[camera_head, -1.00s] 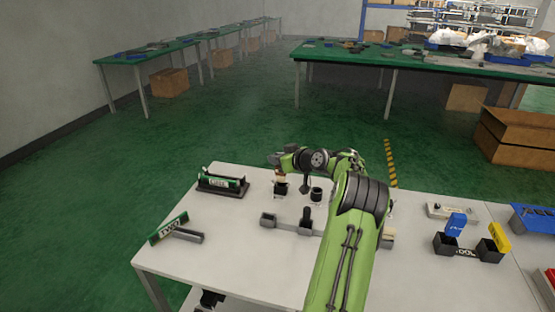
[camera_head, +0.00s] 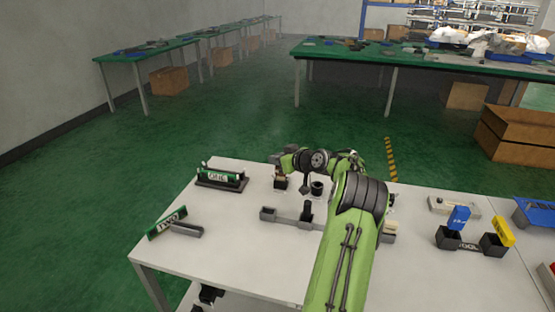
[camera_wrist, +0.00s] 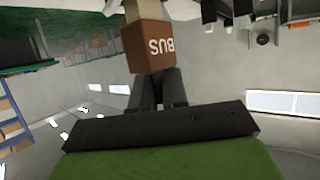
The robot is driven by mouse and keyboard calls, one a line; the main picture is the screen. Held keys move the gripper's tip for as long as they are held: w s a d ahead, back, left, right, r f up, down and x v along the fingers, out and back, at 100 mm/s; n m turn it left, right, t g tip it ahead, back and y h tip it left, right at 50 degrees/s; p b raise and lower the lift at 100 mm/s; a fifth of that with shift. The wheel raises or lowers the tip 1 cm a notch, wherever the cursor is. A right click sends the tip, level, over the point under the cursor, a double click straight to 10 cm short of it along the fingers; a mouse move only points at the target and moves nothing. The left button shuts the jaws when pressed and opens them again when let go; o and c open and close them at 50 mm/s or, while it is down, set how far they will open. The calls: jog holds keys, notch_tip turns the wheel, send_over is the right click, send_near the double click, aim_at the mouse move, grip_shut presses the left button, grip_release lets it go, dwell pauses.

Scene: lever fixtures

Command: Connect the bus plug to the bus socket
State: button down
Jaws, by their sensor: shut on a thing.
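The bus plug is a brown block lettered BUS (camera_wrist: 152,47), shown upside down in the wrist view. My gripper (camera_wrist: 158,92) is shut on it, with the dark fingers at its lower end in that picture. In the head view my gripper (camera_head: 279,162) is over the back of the white table, above a small dark holder (camera_head: 280,185). That holder may be the bus socket, but I cannot read a label. The plug is too small there to tell whether it touches the holder or is inside it.
A dark round cup (camera_head: 317,189) stands just right of the holder. A grey fixture with a black upright (camera_head: 306,212) is in front. A rack with a green ONE card (camera_head: 220,178) and a tilted TWO card (camera_head: 168,222) are left. The table's front left is clear.

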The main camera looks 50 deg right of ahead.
jog(key=shift+f+b, duration=0.65)
jog(key=shift+f, duration=0.2)
jog(key=c, duration=1.1)
grip_release()
jog(key=p+v, duration=0.2)
jog(key=v, duration=1.3)
jog(key=shift+s+a+r+p, duration=0.1)
jog(key=shift+s+r+p, duration=0.05)
jog(key=shift+s+p, duration=0.25)
jog(key=shift+w, duration=0.15)
